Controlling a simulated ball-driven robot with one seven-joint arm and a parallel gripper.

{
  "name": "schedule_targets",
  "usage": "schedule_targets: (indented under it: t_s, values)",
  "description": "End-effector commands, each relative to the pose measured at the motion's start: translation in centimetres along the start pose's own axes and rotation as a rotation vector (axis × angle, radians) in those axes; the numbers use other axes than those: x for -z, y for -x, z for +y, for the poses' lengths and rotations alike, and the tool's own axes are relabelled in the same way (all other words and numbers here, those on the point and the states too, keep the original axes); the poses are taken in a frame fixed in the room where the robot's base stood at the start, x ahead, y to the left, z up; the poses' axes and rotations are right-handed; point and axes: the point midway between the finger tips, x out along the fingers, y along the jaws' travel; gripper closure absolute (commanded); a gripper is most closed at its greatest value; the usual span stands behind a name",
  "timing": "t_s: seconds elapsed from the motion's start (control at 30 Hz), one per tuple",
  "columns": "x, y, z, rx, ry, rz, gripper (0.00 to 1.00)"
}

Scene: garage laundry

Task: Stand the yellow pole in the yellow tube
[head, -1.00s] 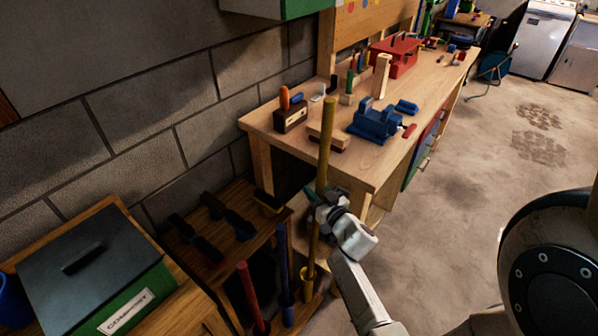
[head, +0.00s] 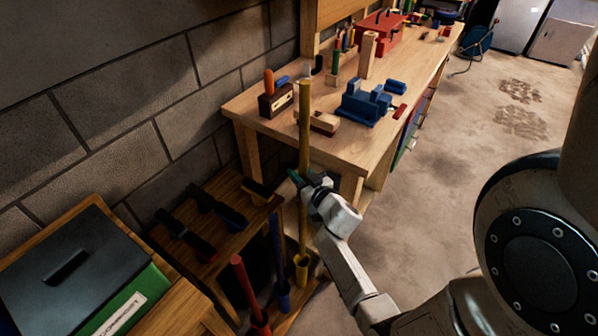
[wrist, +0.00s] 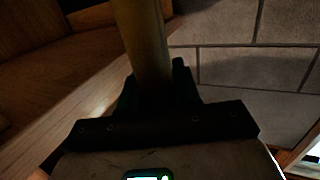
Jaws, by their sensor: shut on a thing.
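The yellow pole (head: 305,130) stands close to upright in the head view, in front of the workbench corner. My gripper (head: 301,183) is shut on it around its middle. The pole's lower end meets the mouth of the yellow tube (head: 301,272), on the low rack. It looks to be inside the mouth, but how deep I cannot tell. In the wrist view the pole (wrist: 143,40) rises from between my fingers (wrist: 157,88); the tube is not in that view.
A red pole (head: 242,283) and a blue pole (head: 276,243) stand in tubes left of the yellow one. The wooden workbench (head: 260,103) is close behind. A compost bin (head: 70,265) is at lower left. Open floor (head: 450,190) lies to the right.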

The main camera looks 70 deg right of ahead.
Motion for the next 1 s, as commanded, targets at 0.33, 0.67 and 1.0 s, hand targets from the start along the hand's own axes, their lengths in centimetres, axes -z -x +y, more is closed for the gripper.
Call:
schedule_targets:
  t_s: [0.33, 0.67, 1.0]
  values:
    - [-2.8, -0.2, -0.1, 0.002, 0.000, 0.002, 1.00]
    - [-5.1, -0.3, 0.0, 0.001, 0.000, 0.002, 1.00]
    - [-7.6, -0.5, 0.0, 0.001, 0.000, 0.002, 1.00]
